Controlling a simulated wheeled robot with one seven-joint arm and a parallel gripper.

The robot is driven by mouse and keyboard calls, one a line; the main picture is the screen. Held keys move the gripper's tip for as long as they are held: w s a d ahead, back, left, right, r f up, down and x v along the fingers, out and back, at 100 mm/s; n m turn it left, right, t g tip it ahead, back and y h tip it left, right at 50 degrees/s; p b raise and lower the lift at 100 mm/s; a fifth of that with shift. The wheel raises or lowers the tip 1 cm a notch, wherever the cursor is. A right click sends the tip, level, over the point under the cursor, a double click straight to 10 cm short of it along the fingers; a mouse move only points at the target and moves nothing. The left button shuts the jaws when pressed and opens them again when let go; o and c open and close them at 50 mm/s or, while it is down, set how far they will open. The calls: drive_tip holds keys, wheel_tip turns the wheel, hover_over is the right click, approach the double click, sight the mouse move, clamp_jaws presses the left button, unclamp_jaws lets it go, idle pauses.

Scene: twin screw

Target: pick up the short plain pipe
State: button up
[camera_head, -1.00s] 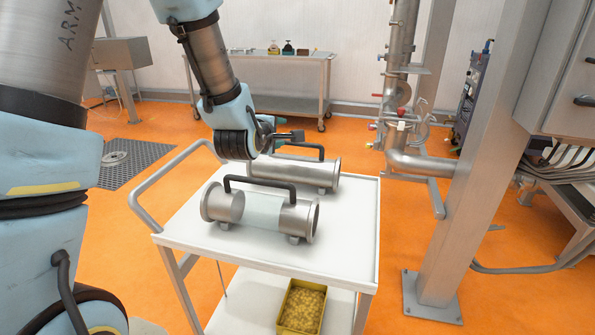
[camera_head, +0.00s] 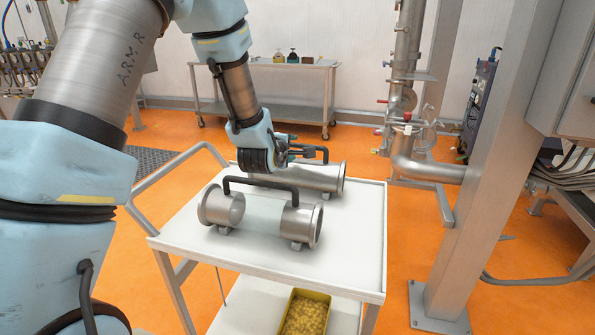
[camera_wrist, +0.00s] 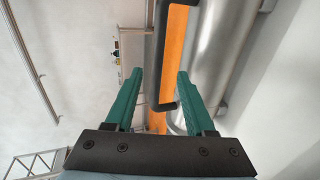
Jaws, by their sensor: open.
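The short plain pipe (camera_head: 318,177) lies on the far side of the white cart top, behind a pipe with a clear middle section. It is all metal, with a black handle (camera_head: 322,150) on top. My gripper (camera_head: 298,151) is at this handle, and my wrist hides the pipe's left part. In the wrist view, my gripper's green fingers (camera_wrist: 158,74) are open. The black handle (camera_wrist: 164,60) shows between them in the picture, with the plain pipe (camera_wrist: 215,55) beyond to the right. I cannot tell whether the fingers touch the handle.
The pipe with the clear section (camera_head: 222,207) lies in front, its black handle (camera_head: 262,183) raised. The cart top (camera_head: 345,255) is bare around it. A yellow bin (camera_head: 305,315) sits on the lower shelf. A steel post (camera_head: 468,190) stands to the right.

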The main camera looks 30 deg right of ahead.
sight(297, 144)
drive_tip(key=x, duration=0.1)
drive_tip(key=p+x, duration=0.2)
drive_tip(key=x, duration=0.1)
drive_tip(key=shift+d+r, duration=0.25)
drive_tip(key=shift+w+d+f, duration=0.2)
drive_tip(key=shift+w+d, duration=0.05)
drive_tip(key=shift+w, duration=0.05)
clamp_jaws()
idle(0.9)
drive_tip(key=shift+r, duration=0.15)
